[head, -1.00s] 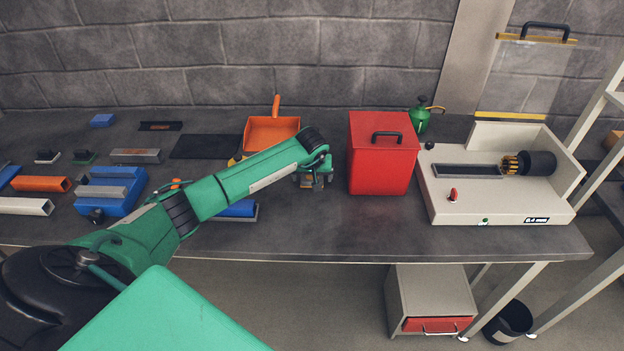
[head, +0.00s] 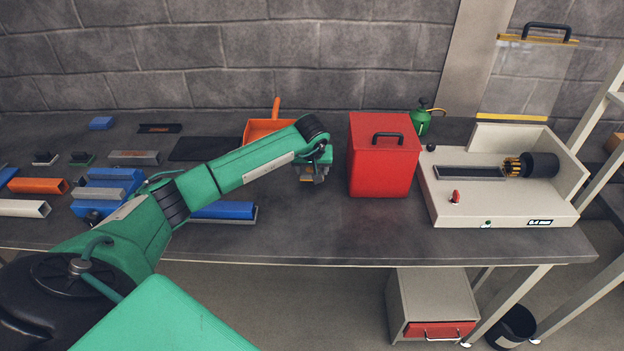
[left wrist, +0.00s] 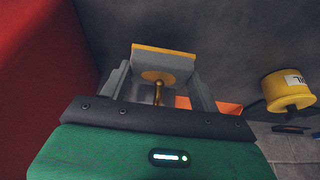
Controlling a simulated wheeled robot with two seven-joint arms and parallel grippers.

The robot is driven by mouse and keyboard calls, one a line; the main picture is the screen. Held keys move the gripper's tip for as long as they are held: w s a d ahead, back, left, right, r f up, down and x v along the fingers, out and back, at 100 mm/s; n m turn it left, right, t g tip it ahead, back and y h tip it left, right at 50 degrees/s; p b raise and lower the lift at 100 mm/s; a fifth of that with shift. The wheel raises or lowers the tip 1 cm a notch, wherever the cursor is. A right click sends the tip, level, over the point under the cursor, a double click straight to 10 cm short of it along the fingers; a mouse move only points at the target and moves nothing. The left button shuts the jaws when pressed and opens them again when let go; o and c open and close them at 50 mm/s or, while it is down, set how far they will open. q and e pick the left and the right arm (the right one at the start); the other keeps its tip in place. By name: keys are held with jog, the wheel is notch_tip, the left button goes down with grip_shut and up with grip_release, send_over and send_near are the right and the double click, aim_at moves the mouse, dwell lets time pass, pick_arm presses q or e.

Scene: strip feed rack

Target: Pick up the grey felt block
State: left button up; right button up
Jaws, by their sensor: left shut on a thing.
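My left gripper (head: 313,178) is over the dark bench, just left of the red box. In the left wrist view its two grey fingers (left wrist: 158,95) are shut on a small block (left wrist: 165,53) with a yellow edge, a brass disc and a brass knob. I take this to be the grey felt block; its felt face is mostly hidden. In the head view only a small grey and yellow part shows under the gripper, and I cannot tell how far it is above the bench. My right gripper is not in view.
The red lidded box (head: 382,160) stands close right of the gripper. An orange dustpan (head: 262,130) lies behind my arm. A yellow canister (left wrist: 288,92) shows in the left wrist view. A white machine (head: 500,205) stands at right. Bench in front of the box is clear.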

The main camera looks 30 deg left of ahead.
pick_arm(q)
jog(key=s+d+b, duration=0.1)
jog(key=s+d, duration=0.1)
jog(key=s, duration=0.2)
jog(key=s+d+b, duration=0.1)
jog(key=s+d, duration=0.2)
jog(key=s, duration=0.2)
jog(key=s+d+b, duration=0.1)
jog(key=s+d, duration=0.2)
jog(key=s, duration=0.2)
jog(key=shift+d+f+b, duration=0.2)
jog(key=shift+f+b, duration=0.15)
jog(key=shift+s+d+r, duration=0.1)
jog(key=shift+s+d, duration=0.35)
jog(key=shift+s, duration=0.2)
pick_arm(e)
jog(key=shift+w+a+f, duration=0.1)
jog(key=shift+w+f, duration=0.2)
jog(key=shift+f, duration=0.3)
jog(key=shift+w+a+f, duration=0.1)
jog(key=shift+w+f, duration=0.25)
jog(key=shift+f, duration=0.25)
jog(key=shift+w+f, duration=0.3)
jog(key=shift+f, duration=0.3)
